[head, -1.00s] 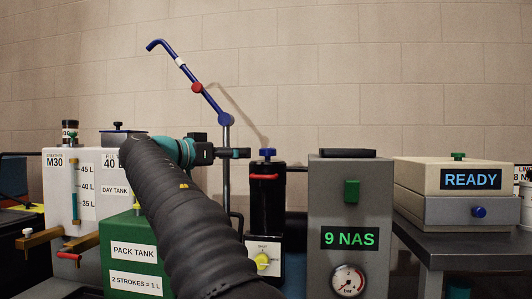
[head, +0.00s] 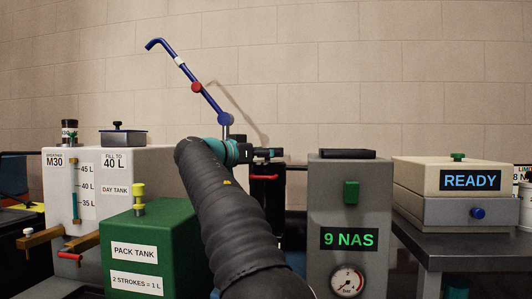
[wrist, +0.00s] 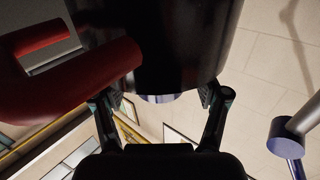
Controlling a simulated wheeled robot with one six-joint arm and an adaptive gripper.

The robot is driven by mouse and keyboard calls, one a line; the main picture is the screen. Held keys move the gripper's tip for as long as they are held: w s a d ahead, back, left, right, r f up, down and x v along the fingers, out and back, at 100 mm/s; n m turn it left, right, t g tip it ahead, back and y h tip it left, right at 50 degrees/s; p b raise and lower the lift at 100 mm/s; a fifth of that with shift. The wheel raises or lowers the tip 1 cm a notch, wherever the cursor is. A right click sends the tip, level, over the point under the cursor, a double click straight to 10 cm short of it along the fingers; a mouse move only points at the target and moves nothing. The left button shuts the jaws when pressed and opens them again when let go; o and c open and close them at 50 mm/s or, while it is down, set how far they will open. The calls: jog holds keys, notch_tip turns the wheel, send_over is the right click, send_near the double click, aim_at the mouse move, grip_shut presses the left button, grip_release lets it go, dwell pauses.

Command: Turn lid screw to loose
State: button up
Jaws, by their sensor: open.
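A black canister (head: 263,195) with a red handle (head: 265,177) stands behind my arm in the head view, partly hidden. My gripper (head: 272,153) is level with its top and hides the blue knob there. In the wrist view the dark canister (wrist: 160,40) fills the top, with the red handle (wrist: 75,85) at left. My gripper (wrist: 162,97) is open, its two fingers apart on either side of a small pale bluish knob (wrist: 160,98), mostly hidden by the canister. I cannot tell whether the fingers touch it.
A blue lever (head: 200,90) on a post rises just behind my gripper; its blue joint (wrist: 285,137) shows at right in the wrist view. The grey 9 NAS cabinet (head: 350,205) stands close at right. The green pack tank (head: 150,245) and white day tank (head: 115,160) are at left.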

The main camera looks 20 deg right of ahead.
jog(key=c, duration=1.2)
